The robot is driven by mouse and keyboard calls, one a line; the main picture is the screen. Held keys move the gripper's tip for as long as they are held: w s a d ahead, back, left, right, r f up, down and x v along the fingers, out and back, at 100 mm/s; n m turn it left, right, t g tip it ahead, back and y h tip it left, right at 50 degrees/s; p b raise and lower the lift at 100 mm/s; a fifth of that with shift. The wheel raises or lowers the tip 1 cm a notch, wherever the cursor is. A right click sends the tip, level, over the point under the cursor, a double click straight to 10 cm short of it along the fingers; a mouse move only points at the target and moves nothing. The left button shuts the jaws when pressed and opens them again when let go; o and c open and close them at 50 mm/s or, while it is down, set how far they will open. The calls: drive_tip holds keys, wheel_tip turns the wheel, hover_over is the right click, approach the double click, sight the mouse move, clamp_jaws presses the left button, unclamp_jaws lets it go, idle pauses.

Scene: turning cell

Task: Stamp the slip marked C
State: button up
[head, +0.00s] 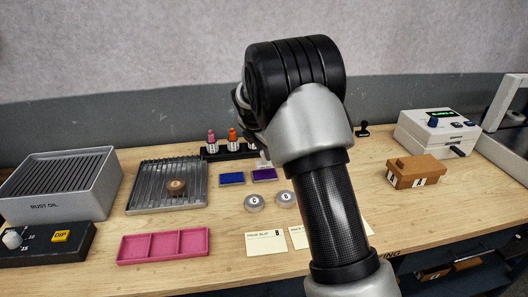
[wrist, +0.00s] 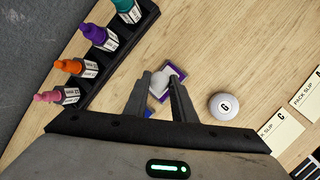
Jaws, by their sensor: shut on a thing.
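The slip marked C (wrist: 281,136) lies on the table at the lower right of the wrist view. My gripper (wrist: 162,82) is shut on a pale grey piece (wrist: 164,76), probably a stamp, over the purple pad (wrist: 181,71). Whether the piece touches the pad cannot be told. In the head view my arm hides most of the gripper; the purple pad (head: 264,174) and blue pad (head: 231,179) show left of the arm. A slip marked B (head: 267,243) lies at the front, with another slip (head: 298,238) partly behind my arm.
A round piece marked G (wrist: 224,106) sits between gripper and slips. A bottle rack (wrist: 97,58) stands close to the left. A pink tray (head: 163,245), ribbed tray (head: 166,185) and rust oil bin (head: 62,184) stand left; a brown block (head: 416,171) and white device (head: 438,132) stand right.

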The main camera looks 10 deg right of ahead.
drive_tip(key=shift+r+p, duration=1.45)
drive_tip(key=shift+r, duration=0.7)
